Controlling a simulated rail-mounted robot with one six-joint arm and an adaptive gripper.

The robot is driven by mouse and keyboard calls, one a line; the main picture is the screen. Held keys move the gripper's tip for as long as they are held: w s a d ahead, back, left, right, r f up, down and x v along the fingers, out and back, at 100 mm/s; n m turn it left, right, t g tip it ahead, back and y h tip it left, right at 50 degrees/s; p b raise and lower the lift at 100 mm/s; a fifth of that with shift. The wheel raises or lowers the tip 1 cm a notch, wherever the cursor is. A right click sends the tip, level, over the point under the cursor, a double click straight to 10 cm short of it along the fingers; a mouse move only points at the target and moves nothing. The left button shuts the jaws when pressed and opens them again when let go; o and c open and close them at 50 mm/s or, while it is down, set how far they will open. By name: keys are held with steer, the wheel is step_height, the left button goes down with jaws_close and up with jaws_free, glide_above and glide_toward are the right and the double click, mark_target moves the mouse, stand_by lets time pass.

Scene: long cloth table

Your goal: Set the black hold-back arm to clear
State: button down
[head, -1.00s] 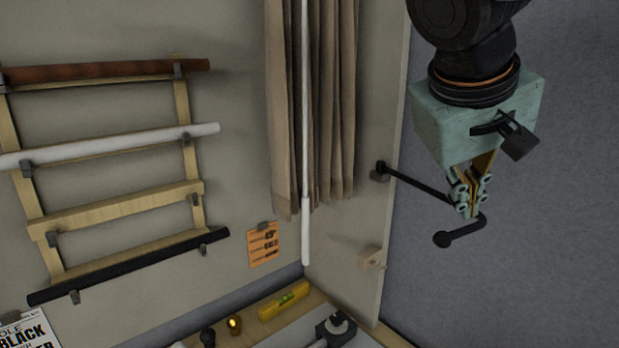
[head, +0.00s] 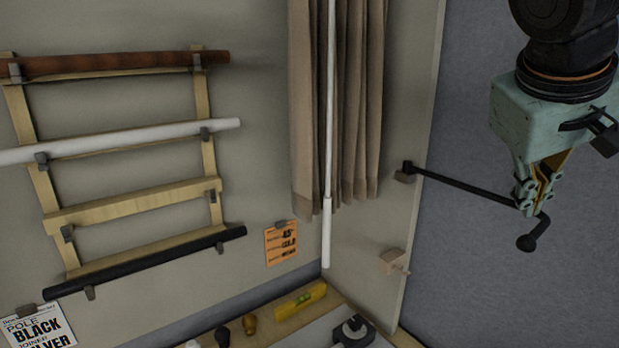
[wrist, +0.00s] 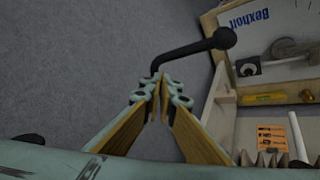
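The black hold-back arm (head: 465,189) is a thin rod that runs from a pivot on the pale side panel's edge out to the right, over the grey background. It ends in a bent crank with a round black knob (head: 526,242). The crank and knob also show in the wrist view (wrist: 190,48). My gripper (head: 530,205) has its fingertips closed together on the rod near the bend, with the knob hanging below. In the wrist view my fingertips (wrist: 160,85) hide the gripped part of the rod.
A small wooden catch with a peg (head: 393,262) sits on the panel (head: 425,120) below the pivot. A brown curtain (head: 345,110) and white wand (head: 327,230) hang to the left. Poles rest on a wall rack (head: 135,205). A yellow level (head: 300,300) lies below. Right of the panel is open.

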steer(key=shift+r, duration=0.2)
steer(key=s+a+r+p, duration=0.2)
steer(key=s+r+p, duration=0.8)
steer(key=r, duration=0.6)
steer(key=shift+s+r, duration=0.15)
steer(key=shift+s, duration=0.3)
stand_by(0.4)
stand_by(0.6)
steer(key=s+a+f+y+b, duration=0.1)
steer(key=s+a+f+b, duration=0.2)
steer(key=f, duration=0.6)
steer(key=s+a+f+m+y+b, duration=0.1)
steer(key=s+a+f+b, duration=0.3)
steer(key=f, duration=0.6)
steer(key=s+a+f+g+y+b, duration=0.1)
steer(key=s+a+f+b, duration=0.3)
steer(key=f, duration=0.6)
steer(key=shift+s+f+y+b, duration=0.2)
steer(key=shift+s+y+b, duration=0.4)
steer(key=shift+s+b, duration=0.3)
